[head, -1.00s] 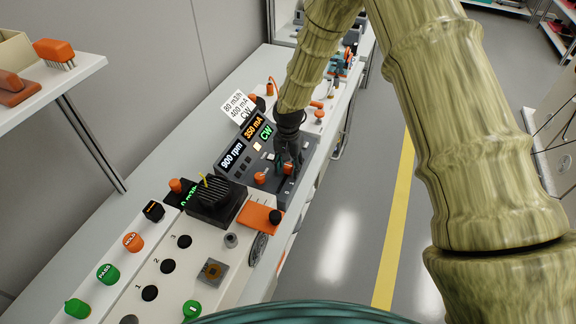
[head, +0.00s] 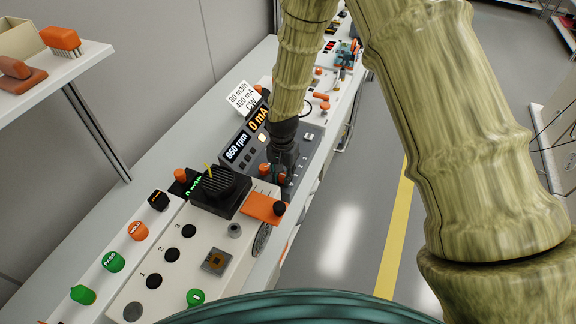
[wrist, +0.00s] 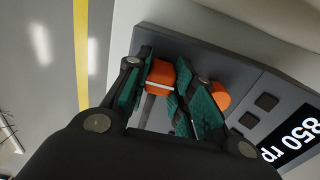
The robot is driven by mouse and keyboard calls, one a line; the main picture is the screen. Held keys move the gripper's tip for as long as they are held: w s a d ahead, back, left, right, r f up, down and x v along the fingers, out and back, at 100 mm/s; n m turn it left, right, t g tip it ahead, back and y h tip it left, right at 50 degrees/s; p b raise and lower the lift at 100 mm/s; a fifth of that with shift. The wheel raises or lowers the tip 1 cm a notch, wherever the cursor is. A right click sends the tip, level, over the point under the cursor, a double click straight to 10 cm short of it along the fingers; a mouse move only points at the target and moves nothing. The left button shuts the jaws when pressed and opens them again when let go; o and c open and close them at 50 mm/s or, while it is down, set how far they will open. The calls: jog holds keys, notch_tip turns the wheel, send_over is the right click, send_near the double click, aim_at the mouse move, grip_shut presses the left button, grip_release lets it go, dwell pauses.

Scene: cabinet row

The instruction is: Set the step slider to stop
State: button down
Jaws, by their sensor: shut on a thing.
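The dark control panel (head: 245,160) has lit readouts; the rpm display (head: 237,148) reads 850 and the one beside it reads 0 mA. The wrist view shows the orange slider knob (wrist: 160,74) between the teal fingers of my gripper (wrist: 158,96), over a pale slot. My gripper (head: 277,172) is shut on this knob at the panel's near right part. In the head view my gripper and wrist hide most of the slider and its markings. A second orange knob (wrist: 221,95) sits just right of the fingers and also shows in the head view (head: 264,169).
A black ribbed block (head: 218,190) and an orange plate with a black knob (head: 263,207) stand close on the near side. Green, orange and black buttons (head: 112,261) line the nearer console. A white card (head: 243,97) stands behind. Open floor lies right.

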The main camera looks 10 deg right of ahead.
aim_at(283, 175)
jog(key=shift+s+a, duration=0.15)
jog(key=shift+s, duration=0.05)
jog(key=c, duration=1.2)
grip_release()
jog(key=shift+r, duration=0.15)
notch_tip(283, 175, up, 12)
jog(key=shift+f, duration=0.2)
